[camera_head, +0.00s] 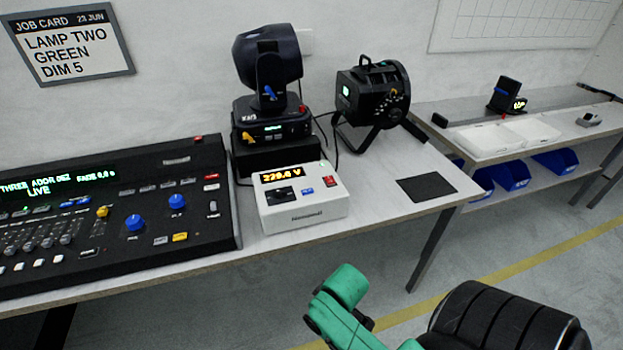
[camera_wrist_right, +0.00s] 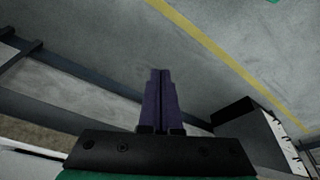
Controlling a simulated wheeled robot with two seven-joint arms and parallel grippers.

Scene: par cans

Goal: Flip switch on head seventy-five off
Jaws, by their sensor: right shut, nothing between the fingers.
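A black moving-head light (camera_head: 268,68) stands upright on its base on the bench, behind a white meter box. Its base front carries a small lit display (camera_head: 272,127), a yellow part and a red part at the right end. The lettering is too small to read surely, and I cannot tell a switch or its position. My right gripper (camera_wrist_right: 160,72) shows in the right wrist view with its fingers together and nothing between them, above the grey floor, apart from the light. My left gripper is in neither view.
The white box (camera_head: 300,203) reads about 229 V. A black lighting console (camera_head: 110,215) fills the left of the bench. A black par can (camera_head: 374,95) stands right of the light, with a dark mat (camera_head: 426,187) nearby. A job card (camera_head: 68,45) hangs on the wall.

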